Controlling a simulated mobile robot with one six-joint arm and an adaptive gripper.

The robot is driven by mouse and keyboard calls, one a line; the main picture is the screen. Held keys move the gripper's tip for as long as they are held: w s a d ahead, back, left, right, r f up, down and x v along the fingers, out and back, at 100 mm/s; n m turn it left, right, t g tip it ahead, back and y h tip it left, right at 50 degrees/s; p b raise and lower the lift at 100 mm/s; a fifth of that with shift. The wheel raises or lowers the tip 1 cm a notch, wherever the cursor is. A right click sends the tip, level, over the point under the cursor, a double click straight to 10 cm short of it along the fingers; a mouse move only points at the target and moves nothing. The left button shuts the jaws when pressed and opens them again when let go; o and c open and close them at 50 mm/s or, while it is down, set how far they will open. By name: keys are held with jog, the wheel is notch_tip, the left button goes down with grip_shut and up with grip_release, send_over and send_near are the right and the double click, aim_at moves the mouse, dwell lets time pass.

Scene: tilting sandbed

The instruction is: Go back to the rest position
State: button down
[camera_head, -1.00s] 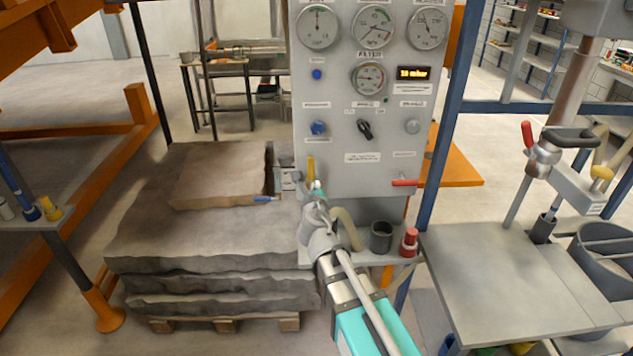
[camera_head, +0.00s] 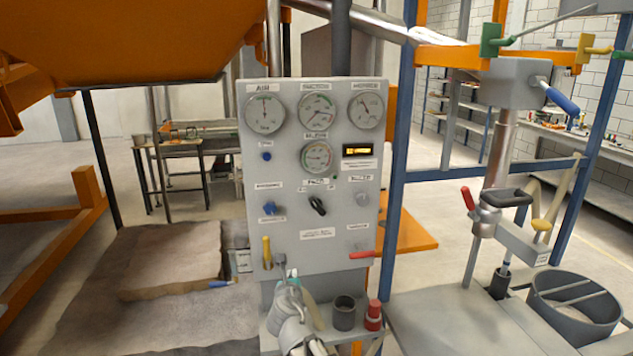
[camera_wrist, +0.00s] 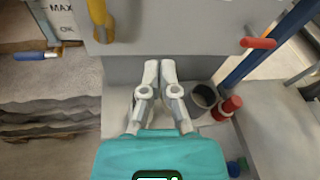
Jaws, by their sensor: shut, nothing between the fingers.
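My gripper (camera_wrist: 158,72) is shut and empty in the wrist view, its two pale fingers together in front of the lower part of the grey control panel. In the head view my gripper (camera_head: 284,272) is at the bottom middle, below the panel's lower edge region and the yellow lever. The control panel (camera_head: 335,247) carries several gauges, knobs, a lit display, a yellow lever (camera_head: 267,252) and a red lever (camera_head: 365,255). The yellow lever (camera_wrist: 99,20) and red lever (camera_wrist: 258,43) also show in the wrist view. I cannot tell whether my fingers touch anything.
A shelf below the panel holds a dark cup (camera_head: 344,313) and a red-capped item (camera_head: 373,316), close to my gripper's right. Stone-like slabs (camera_head: 170,262) lie at left. A metal table (camera_head: 450,325) and grey bin (camera_head: 574,309) stand at right. Orange structure (camera_head: 130,40) overhangs the upper left.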

jog(key=s+d+f+m+g+h, duration=0.2)
jog(key=d+f+m+g, duration=0.2)
jog(key=d+m, duration=0.55)
jog(key=s+d+f+m+g+h, duration=0.25)
jog(key=d+f+m, duration=0.25)
jog(key=d+m, duration=0.45)
jog(key=s+d+f+m+g+y, duration=0.2)
jog(key=s+m, duration=0.4)
jog(key=m, duration=0.4)
jog(key=s+d+f+m+g+y, duration=0.2)
jog(key=s+d+f+m+g, duration=0.1)
jog(key=s+m+g, duration=0.4)
jog(key=shift+s+d+f+m, duration=0.15)
jog(key=shift+d+f+m, duration=0.4)
jog(key=shift+m, duration=0.85)
jog(key=shift+d+r, duration=0.1)
jog(key=shift+r, duration=0.1)
